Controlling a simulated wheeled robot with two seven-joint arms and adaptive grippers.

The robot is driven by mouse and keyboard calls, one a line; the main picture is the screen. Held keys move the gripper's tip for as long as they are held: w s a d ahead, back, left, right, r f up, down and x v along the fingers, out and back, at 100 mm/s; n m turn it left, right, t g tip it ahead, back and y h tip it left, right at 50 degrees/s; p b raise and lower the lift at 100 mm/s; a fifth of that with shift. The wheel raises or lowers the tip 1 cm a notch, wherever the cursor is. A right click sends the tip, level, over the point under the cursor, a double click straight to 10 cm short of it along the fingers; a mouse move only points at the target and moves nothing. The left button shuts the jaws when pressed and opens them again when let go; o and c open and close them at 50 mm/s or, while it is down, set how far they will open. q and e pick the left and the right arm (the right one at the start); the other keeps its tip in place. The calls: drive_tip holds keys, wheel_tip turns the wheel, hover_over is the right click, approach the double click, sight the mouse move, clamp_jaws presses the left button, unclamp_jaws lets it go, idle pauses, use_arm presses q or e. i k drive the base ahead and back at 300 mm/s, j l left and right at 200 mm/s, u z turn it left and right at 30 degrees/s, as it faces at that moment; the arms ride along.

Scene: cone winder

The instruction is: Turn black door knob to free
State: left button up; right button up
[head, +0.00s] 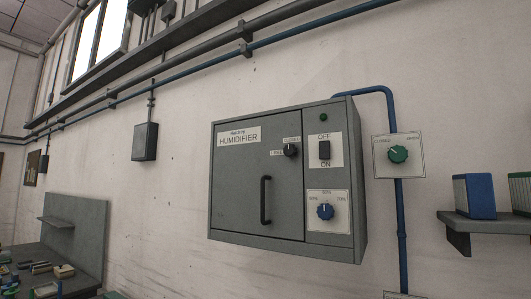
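The black door knob (290,150) sits near the upper right of the grey door (236,190) of the humidifier cabinet (335,245). Small labels stand above the knob and to its left; their lettering is too small to read surely. The knob's exact pointing direction is hard to tell. A black bar handle (264,200) is upright on the door below the knob. The door looks shut. Neither of my grippers shows in the head view.
Right of the door are a black OFF/ON switch (325,150) and a blue dial (325,211). A shelf (485,220) holds boxes at right. A cluttered bench is lower left.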

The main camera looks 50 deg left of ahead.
sight(290, 150)
drive_tip(key=u, duration=1.3)
